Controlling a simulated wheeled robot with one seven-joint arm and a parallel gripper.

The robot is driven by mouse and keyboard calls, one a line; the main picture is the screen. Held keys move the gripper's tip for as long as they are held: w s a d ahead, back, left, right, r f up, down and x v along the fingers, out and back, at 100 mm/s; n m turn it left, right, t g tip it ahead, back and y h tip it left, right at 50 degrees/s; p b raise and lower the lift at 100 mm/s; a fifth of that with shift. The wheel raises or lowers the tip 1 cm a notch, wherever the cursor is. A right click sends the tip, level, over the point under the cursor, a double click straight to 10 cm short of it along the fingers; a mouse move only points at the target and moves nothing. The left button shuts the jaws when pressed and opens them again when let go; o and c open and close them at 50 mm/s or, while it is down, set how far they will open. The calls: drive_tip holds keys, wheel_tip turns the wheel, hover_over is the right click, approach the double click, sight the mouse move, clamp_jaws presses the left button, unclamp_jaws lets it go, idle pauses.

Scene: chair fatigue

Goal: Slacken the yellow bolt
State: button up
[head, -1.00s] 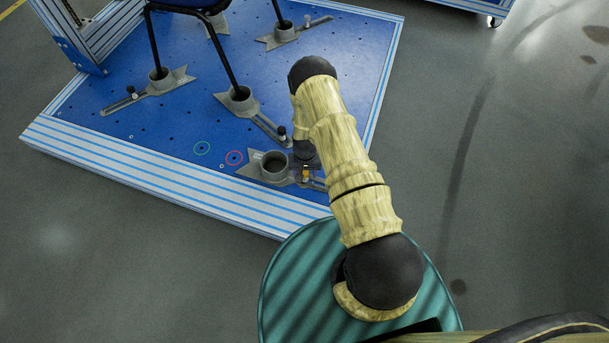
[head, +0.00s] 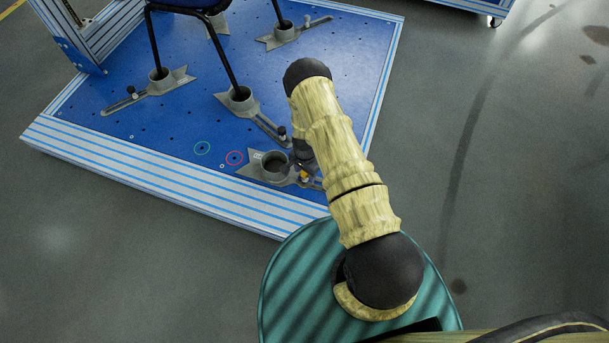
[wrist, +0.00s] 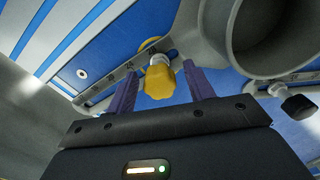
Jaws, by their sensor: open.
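The yellow bolt (wrist: 166,84) has a lobed knob on a pale shank, set on a grey slotted bracket (wrist: 108,88). In the wrist view it sits between the two purple fingers of my gripper (wrist: 160,76), with a visible gap on each side. The gripper is open and holds nothing. In the head view the yellow bolt (head: 304,176) shows just below the dark end of my arm, beside the empty grey cup (head: 275,163). My fingers are mostly hidden there.
The blue perforated platform (head: 165,130) carries chair legs in similar grey cups. Grey floor is clear to the right.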

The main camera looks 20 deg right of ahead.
drive_tip(key=m, duration=0.4)
drive_tip(key=c, duration=0.6)
drive_tip(key=shift+n, duration=0.6)
drive_tip(key=shift+n, duration=0.7)
